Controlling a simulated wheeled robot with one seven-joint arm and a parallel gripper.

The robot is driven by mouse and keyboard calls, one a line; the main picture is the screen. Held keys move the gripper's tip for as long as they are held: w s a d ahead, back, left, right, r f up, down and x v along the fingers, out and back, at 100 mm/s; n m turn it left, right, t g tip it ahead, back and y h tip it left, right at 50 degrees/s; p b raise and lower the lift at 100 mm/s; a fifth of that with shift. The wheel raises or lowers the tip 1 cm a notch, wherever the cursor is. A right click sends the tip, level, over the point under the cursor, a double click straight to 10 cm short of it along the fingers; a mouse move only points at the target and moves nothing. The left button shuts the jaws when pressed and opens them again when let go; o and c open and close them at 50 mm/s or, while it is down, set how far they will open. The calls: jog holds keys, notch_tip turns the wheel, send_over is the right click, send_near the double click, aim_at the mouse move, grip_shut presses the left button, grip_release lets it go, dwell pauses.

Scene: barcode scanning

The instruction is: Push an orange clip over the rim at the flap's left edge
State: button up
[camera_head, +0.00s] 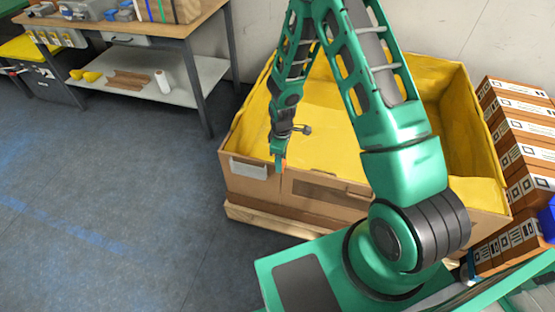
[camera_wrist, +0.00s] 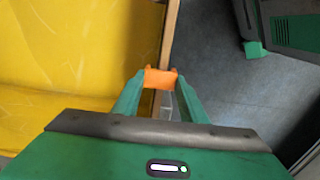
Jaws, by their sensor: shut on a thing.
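The orange clip (camera_wrist: 159,78) is held between the fingertips of my gripper (camera_wrist: 160,88) in the wrist view. It lies across the line of the cardboard rim (camera_wrist: 169,35); I cannot tell how far down it sits on the rim. In the head view, my gripper (camera_head: 279,163) points down at the front wall of the large yellow-lined box (camera_head: 250,185), and only a small bit of the orange clip (camera_head: 284,163) shows. The flap (camera_head: 325,192) is a panel in that front wall, just right of my gripper.
The box stands on a wooden pallet (camera_head: 262,222). A white label (camera_head: 248,169) is on its wall, left of my gripper. Stacked brown cartons (camera_head: 525,155) stand at the right. A workbench (camera_head: 170,25) is at the back left. The floor (camera_head: 110,190) at the left is clear.

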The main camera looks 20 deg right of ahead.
dwell(0.3)
jog(key=o, duration=1.1)
notch_tip(320, 180, up, 11)
jog(key=shift+f, duration=0.2)
